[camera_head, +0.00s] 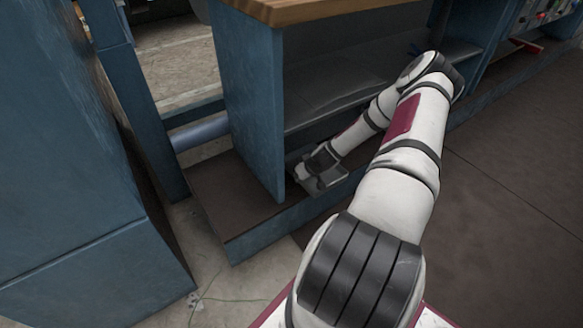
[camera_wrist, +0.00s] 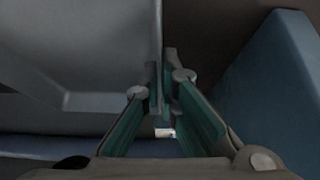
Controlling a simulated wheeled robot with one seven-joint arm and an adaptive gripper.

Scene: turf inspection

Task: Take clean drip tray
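A grey tray with raised walls, which looks like the drip tray (camera_wrist: 105,45), fills the upper left of the wrist view. My gripper (camera_wrist: 161,75) has its two teal-padded fingers drawn close together, one on each side of the tray's thin right-hand wall. They appear shut on that wall. In the head view my arm reaches down into the lower opening of a blue workbench (camera_head: 252,100). The hand is low in the opening, and the fingertips and their contact with the tray cannot be made out there.
A blue side panel (camera_wrist: 275,85) stands close to the right of the fingers. The workbench has a wooden top (camera_head: 300,8) above the opening and a blue bottom rail in front. A large blue cabinet (camera_head: 60,150) stands at the left. Dark floor at the right is clear.

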